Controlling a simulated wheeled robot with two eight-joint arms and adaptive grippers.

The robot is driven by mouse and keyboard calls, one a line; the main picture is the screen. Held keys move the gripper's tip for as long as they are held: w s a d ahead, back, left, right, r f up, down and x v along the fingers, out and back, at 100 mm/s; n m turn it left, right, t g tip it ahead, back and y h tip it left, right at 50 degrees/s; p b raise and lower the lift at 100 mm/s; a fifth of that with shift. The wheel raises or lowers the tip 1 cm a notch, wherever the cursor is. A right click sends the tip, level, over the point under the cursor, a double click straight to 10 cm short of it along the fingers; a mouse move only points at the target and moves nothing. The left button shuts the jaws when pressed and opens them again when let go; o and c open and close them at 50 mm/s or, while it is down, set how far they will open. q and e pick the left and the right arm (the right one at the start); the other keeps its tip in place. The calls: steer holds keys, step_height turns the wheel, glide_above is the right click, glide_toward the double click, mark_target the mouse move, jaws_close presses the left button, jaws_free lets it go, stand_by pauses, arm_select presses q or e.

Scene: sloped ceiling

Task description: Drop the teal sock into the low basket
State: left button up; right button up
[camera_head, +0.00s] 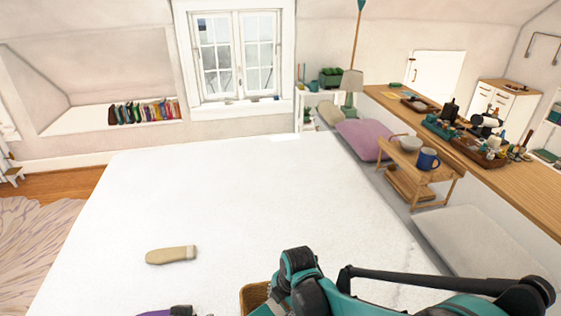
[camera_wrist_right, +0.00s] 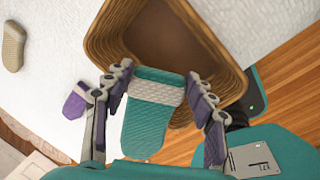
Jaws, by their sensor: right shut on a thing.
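The teal sock (camera_wrist_right: 146,125), with a pale band and a teal end, hangs between the fingers of my right gripper (camera_wrist_right: 160,88), which is shut on it. In the right wrist view its upper end overlaps the woven brown basket (camera_wrist_right: 118,22), and its other end points away from the opening. The basket is open and no contents show in the visible part. In the head view only a small part of the basket (camera_head: 255,297) shows at the bottom edge, beside my right arm, which hides the right gripper and the sock. My left gripper is in neither view.
A tan sock (camera_head: 172,255) lies on the broad white bed (camera_head: 230,200). A purple item (camera_head: 155,312) is cut off at the bottom edge. A wooden tray stand (camera_head: 418,172) with a blue mug (camera_head: 428,159) stands at right. Much of the bed is clear.

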steer(key=shift+a+f, duration=0.1)
steer(key=shift+a, duration=0.3)
steer(key=shift+s+f, duration=0.1)
steer(key=shift+f, duration=0.05)
steer(key=shift+s+d+f+b, duration=0.1)
steer(key=shift+f+b, duration=0.25)
steer(key=shift+b, duration=0.15)
steer(key=f+b, duration=0.1)
steer(key=f, duration=0.1)
steer(key=f+b, duration=0.2)
steer(key=shift+s, duration=0.2)
steer(key=shift+f+b, duration=0.35)
steer(key=shift+f, duration=0.05)
steer(key=o, duration=1.2)
steer(key=shift+r, duration=0.1)
